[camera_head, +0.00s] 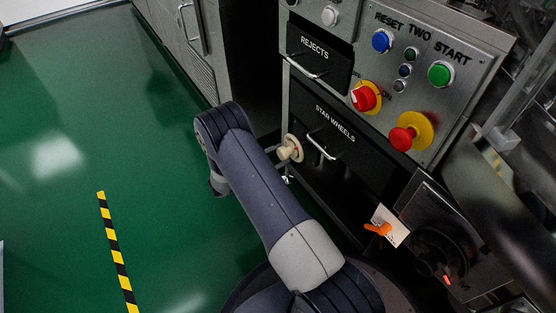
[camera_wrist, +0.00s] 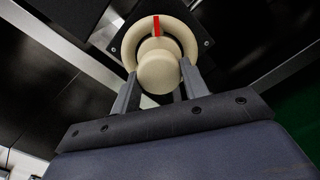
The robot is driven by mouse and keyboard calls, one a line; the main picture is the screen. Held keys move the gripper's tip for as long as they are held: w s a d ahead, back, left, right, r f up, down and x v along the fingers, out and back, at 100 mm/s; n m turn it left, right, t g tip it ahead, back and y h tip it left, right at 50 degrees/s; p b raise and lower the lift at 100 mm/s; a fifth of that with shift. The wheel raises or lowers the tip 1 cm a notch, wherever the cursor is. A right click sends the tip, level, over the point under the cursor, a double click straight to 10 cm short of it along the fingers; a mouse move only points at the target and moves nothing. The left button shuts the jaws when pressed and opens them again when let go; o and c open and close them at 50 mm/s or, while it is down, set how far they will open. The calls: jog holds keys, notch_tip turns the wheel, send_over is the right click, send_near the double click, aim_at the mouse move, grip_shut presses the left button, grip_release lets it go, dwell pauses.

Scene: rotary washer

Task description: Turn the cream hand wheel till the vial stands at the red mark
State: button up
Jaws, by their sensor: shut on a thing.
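The cream hand wheel (camera_wrist: 178,27) fills the top of the wrist view, with a round cream knob standing out in front. It also shows in the head view (camera_head: 291,147), beside the star wheels drawer. A red stripe (camera_wrist: 157,26) lies across the top of the wheel's ring in the wrist view. My gripper (camera_wrist: 159,71) is shut on the hand wheel's knob, one finger on each side. My arm hides most of the gripper in the head view. I see no vial, and cannot tell whether this stripe is the task's red mark.
The star wheels drawer (camera_head: 345,140) and its metal handle are close right of the wheel. Above are the rejects drawer (camera_head: 318,62), a red rotary switch (camera_head: 364,97) and a red mushroom button (camera_head: 402,138). An orange lever (camera_head: 378,229) sits lower right. Green floor at left is open.

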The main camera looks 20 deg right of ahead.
jog(key=m+b, duration=0.1)
jog(key=m, duration=0.3)
jog(key=shift+m, duration=2.9)
jog(key=o, duration=1)
jog(key=shift+c, duration=0.2)
jog(key=s+a+p, duration=0.2)
jog(key=a+p, duration=0.1)
jog(key=a, duration=0.7)
jog(key=shift+a, duration=0.35)
jog(key=shift+d, duration=0.1)
